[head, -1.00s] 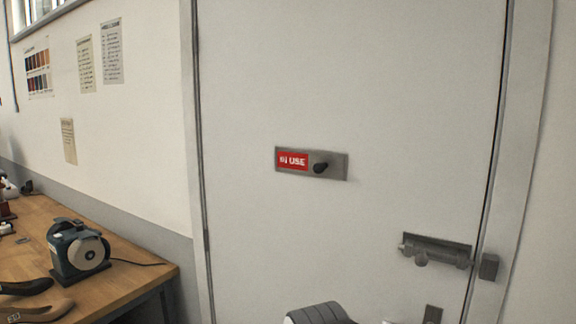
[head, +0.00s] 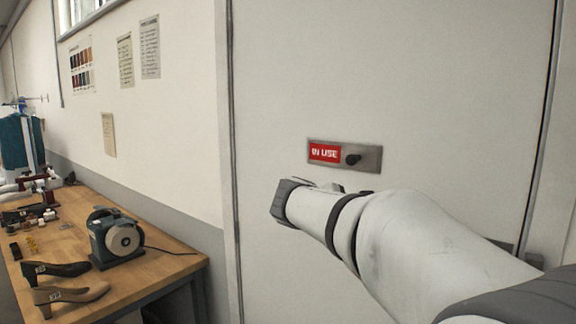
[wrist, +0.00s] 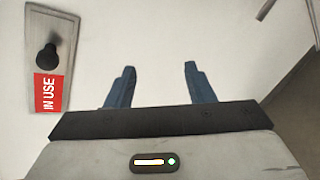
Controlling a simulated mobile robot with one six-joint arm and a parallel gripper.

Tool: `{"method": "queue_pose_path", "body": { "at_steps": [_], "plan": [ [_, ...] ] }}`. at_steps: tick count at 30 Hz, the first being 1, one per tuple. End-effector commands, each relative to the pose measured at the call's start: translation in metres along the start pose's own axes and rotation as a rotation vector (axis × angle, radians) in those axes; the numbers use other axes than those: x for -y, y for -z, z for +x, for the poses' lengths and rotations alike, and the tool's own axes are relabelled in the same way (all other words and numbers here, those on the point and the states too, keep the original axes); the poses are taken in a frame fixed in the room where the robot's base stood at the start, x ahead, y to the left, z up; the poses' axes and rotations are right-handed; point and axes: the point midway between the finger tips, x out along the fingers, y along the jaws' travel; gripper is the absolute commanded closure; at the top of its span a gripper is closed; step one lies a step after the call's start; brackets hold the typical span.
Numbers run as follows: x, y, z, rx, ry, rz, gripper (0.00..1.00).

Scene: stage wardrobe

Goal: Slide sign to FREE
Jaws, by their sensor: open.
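The sign is a grey metal plate (head: 369,160) on the white door, with a red panel reading IN USE (head: 324,153) at its left and a dark round knob (head: 353,160) to the right of the panel. In the wrist view the plate (wrist: 66,22) stands at the upper left, with the knob (wrist: 47,58) above the red panel (wrist: 47,93). My gripper (wrist: 159,68) is open and empty, its two blue fingers pointing toward the door, to the right of the sign and apart from the knob. In the head view my arm hides the fingers.
The white door (head: 430,70) is flat around the sign. My arm hides most of the bolt at the door's right. A wooden workbench (head: 165,262) at the left holds a grinder (head: 112,238), shoes (head: 70,293) and small items.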

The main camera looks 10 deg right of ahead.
Motion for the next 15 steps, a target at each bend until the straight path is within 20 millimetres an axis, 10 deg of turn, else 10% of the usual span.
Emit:
{"method": "queue_pose_path", "body": {
  "at_steps": [6, 15],
  "plan": [
    [-0.099, 0.004, 0.003, 0.203, -0.26, -0.314, 0.52],
    [-0.14, 0.001, 0.008, 0.3, -0.347, -0.427, 0.52]
  ]
}}
